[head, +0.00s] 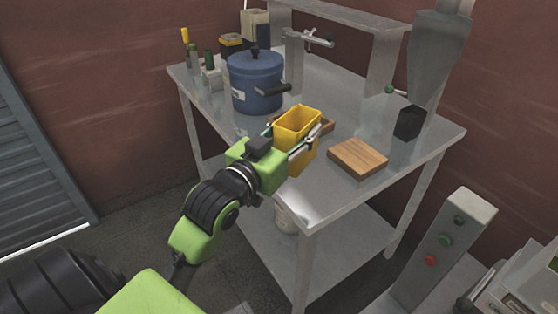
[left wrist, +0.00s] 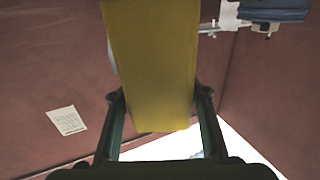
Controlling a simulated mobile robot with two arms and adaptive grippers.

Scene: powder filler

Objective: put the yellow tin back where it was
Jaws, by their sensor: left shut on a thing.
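The yellow tin (head: 297,122) is an open-topped, upright box at the near edge of the metal table (head: 330,195). My left gripper (head: 291,141) is shut on the yellow tin, one finger on each side. In the left wrist view the tin (left wrist: 155,65) fills the middle between the two fingers (left wrist: 160,108). I cannot tell whether the tin's base touches the table or hangs just off it. My right gripper is not in view.
A blue pot (head: 256,84) stands behind left, a black container (head: 409,122) at right. Several bottles (head: 208,70) stand at the far left.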

